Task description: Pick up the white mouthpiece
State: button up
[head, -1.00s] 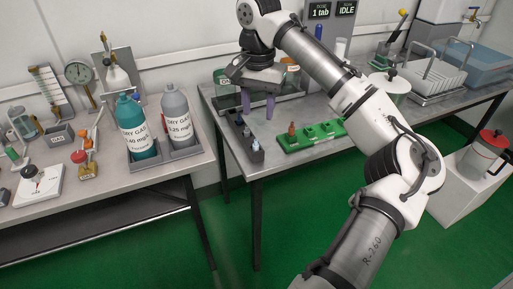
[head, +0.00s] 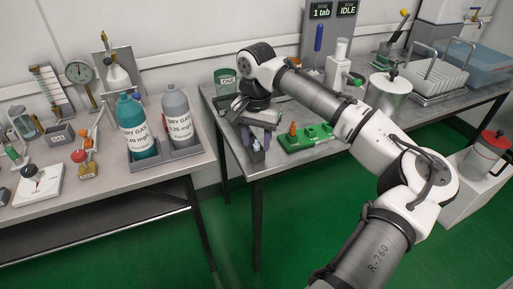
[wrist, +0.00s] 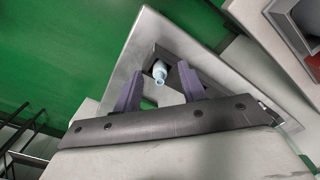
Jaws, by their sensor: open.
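A pale, bluish-white mouthpiece (wrist: 160,71) stands in a dark rack (wrist: 174,76) near the table edge in the wrist view. It also shows as a small pale tip in the head view (head: 257,146), at the near end of the rack (head: 257,156). My gripper (wrist: 160,74) is open, with one purple finger on each side of the mouthpiece as seen from the wrist. In the head view my gripper (head: 256,141) is low over the rack and hides most of it. I cannot tell whether the fingers touch the mouthpiece.
A green tray (head: 308,139) with an orange-tipped piece lies right of the rack. A green labelled cup (head: 226,78) stands behind my gripper. Two gas bottles (head: 137,128) stand on the left table, across a gap. The metal table (head: 238,167) ends just before the rack.

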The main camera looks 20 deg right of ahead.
grip_shut()
jog(key=shift+r, duration=0.1)
